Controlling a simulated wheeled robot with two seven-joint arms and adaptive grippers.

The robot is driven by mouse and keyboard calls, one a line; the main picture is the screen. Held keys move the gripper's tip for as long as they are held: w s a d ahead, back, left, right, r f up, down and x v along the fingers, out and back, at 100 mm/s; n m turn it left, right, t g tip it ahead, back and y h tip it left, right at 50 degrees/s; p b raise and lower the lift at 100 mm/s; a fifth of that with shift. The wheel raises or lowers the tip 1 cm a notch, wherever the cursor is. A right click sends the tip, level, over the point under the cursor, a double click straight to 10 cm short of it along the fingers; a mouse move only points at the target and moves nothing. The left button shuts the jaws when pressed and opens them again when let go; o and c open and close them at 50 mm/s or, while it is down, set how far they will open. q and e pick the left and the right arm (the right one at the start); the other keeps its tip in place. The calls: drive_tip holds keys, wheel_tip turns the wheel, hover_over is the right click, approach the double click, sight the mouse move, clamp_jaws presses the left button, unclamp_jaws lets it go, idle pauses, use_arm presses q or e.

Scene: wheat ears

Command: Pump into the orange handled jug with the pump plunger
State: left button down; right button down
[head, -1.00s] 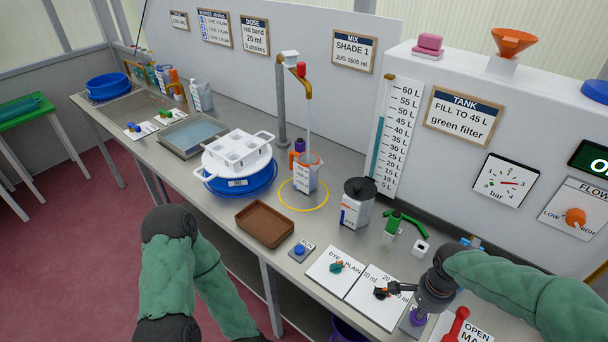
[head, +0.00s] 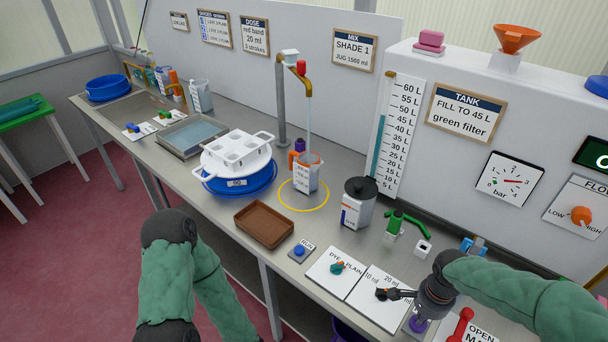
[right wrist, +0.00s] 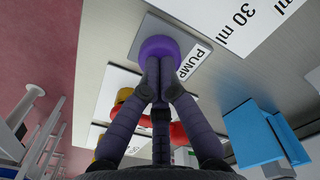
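The orange handled jug (head: 306,178) is a clear upright jug with a white label. It stands inside a yellow ring on the bench, beneath the brown spout, with a thin pale line running down into it. Its orange handle is at its left rear. The pump plunger has a round purple knob (right wrist: 158,48) beside the PUMP label in the right wrist view. My right gripper (right wrist: 160,68) has its fingertips together at the knob, seemingly touching it. In the head view my right gripper (head: 419,318) hides most of the plunger. My left gripper is out of view.
A black-lidded dye canister (head: 357,203) and green valve (head: 396,224) stand right of the jug. Dose cards with a dark selector, a red lever (head: 461,326) and a blue block (head: 473,245) surround the pump. A brown tray (head: 264,224) lies front left.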

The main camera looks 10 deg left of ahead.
drive_tip(key=shift+r+p, duration=2.1)
drive_tip(key=shift+r, duration=0.9)
drive_tip(key=shift+f, duration=0.2)
drive_tip(key=shift+s+f+b, duration=0.1)
drive_tip(key=shift+f+b, duration=2.35)
drive_tip(key=shift+f, duration=0.45)
drive_tip(key=shift+r, duration=0.15)
drive_tip(key=shift+r+p, duration=2.1)
drive_tip(key=shift+r, duration=0.85)
